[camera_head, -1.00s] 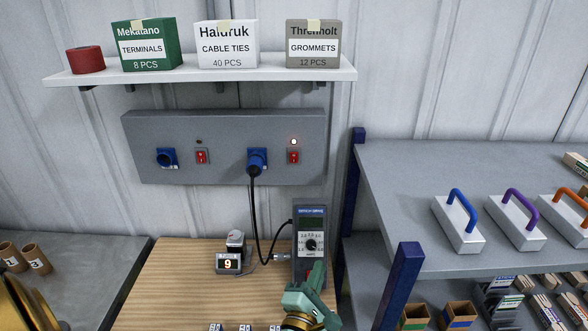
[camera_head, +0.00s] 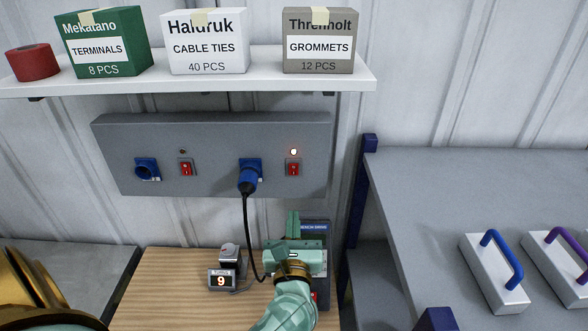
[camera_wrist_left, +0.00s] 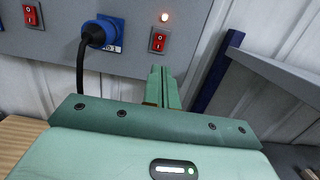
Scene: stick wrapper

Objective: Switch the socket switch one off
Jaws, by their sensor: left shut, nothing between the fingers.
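A grey socket panel (camera_head: 215,180) on the wall bears two red rocker switches. The right switch (camera_head: 293,169) sits below a lit lamp (camera_head: 293,152); the left switch (camera_head: 186,168) sits below an unlit lamp (camera_head: 183,152). A blue plug (camera_head: 248,178) with a black cable is in the socket left of the right switch. My left gripper (camera_head: 293,214) is shut and empty, pointing up below the right switch. In the left wrist view its fingertips (camera_wrist_left: 163,70) appear just under that switch (camera_wrist_left: 158,40), apart from it. My right gripper is not in view.
A shelf (camera_head: 200,82) with boxes and red tape overhangs the panel. A wooden bench (camera_head: 165,280) below holds a small display reading 9 (camera_head: 221,280) and a dark control box (camera_head: 318,228), partly hidden by my gripper. A blue post (camera_head: 362,190) stands right.

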